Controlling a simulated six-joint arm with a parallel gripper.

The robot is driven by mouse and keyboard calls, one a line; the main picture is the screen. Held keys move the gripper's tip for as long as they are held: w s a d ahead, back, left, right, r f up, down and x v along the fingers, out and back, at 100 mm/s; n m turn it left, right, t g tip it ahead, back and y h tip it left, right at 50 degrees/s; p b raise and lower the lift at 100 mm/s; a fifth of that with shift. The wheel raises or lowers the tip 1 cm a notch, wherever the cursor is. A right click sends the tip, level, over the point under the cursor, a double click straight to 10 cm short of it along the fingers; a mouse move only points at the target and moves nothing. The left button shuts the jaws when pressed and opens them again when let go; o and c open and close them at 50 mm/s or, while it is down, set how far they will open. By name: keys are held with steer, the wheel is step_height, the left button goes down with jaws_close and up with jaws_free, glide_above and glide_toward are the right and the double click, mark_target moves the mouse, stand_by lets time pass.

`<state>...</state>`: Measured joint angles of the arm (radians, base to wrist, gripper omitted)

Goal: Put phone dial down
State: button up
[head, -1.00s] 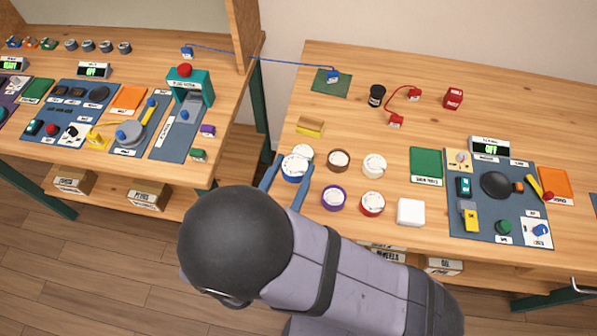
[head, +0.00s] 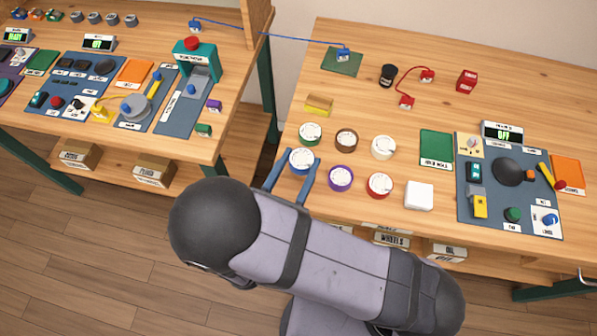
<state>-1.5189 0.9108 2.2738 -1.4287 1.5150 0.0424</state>
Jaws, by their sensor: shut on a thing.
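A round phone dial with a blue rim and white face (head: 301,160) is between the two blue fingers of my gripper (head: 301,166) in the head view. The gripper is shut on it. The dial is over the near left part of the right table (head: 285,188), face up. I cannot tell whether it touches the wood or is slightly above it. My arm comes from below and hides part of the table's front edge.
Nearby lie a green dial (head: 310,133), brown dial (head: 346,140), white dial (head: 383,147), purple dial (head: 340,178) and red dial (head: 379,185). A yellow block (head: 319,106) is behind; a white box (head: 419,195) and control panel (head: 510,205) are at right.

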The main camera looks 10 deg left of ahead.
mark_target(298, 181)
steer(key=shift+f, duration=2.25)
steer(key=shift+f, duration=0.15)
steer(key=shift+f, duration=0.15)
steer(key=o, duration=1.1)
steer(key=v, duration=0.2)
steer(key=b+v, duration=0.1)
steer(key=v, duration=0.1)
steer(key=b+v, duration=0.1)
steer(key=v, duration=0.1)
steer(key=shift+a, duration=0.35)
steer(key=shift+o, duration=0.6)
steer(key=shift+s, duration=0.55)
